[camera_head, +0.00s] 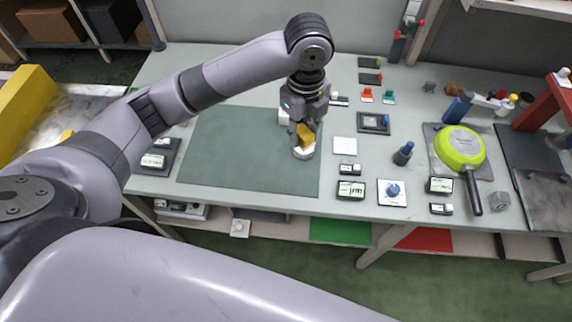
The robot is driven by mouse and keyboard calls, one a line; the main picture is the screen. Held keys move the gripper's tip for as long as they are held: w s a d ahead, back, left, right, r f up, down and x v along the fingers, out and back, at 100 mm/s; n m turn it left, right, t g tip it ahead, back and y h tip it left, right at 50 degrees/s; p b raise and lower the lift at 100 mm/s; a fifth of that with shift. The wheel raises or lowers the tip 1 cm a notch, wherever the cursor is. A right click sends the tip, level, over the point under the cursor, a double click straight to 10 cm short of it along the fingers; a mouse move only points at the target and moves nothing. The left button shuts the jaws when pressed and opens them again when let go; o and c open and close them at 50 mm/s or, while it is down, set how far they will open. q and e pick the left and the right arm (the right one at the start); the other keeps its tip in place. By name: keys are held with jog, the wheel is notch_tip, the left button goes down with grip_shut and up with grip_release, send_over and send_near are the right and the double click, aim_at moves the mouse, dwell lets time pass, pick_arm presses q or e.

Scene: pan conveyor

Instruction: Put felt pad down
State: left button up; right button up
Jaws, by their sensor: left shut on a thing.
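My left gripper (307,123) points down over the right part of the dark green mat (235,160). It is shut on a small yellow-orange piece (305,137), partly covered by the fingers; this may be the felt pad, but the view is too small to be sure. A round whitish thing (303,154) shows directly below the piece, near the mat's right edge. I cannot tell whether the two touch. A flat white square (345,146) lies on the grey table just right of the mat. My right gripper is not in view.
To the right are a dark tray (374,123), a dark blue bottle-like thing (403,153), small labelled boxes (351,190) and a lime-green pan (459,147). A white object (284,117) stands behind the gripper. The mat's left and middle are clear.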

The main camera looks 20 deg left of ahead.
pick_arm(q)
jog(key=p, duration=0.2)
send_over(299, 179)
notch_tip(299, 179, down, 14)
jog(key=shift+r, duration=0.25)
jog(key=shift+f, duration=2.4)
jog(key=shift+f, duration=0.1)
jog(key=o, duration=1)
notch_tip(299, 179, up, 12)
jog(key=shift+r+b, duration=0.15)
jog(key=shift+b, duration=0.45)
